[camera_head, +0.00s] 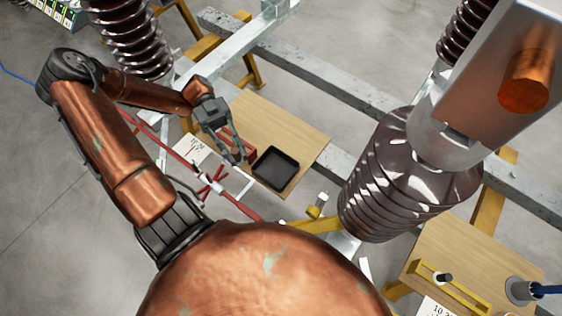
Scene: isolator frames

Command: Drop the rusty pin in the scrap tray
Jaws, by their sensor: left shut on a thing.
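The black square tray (276,169), which looks like the scrap tray, lies on a wooden board and appears empty. My left gripper (239,157) is just left of the tray, pointing down over the board's left side. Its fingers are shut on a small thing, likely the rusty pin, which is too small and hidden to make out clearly. My right gripper is not in view.
The wooden board (263,124) is mostly bare behind the tray. Red bars and a white frame (237,187) stand left of it. A large ribbed brown insulator (385,185) rises to the right. A second board (455,255) at lower right holds a yellow fixture (459,291).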

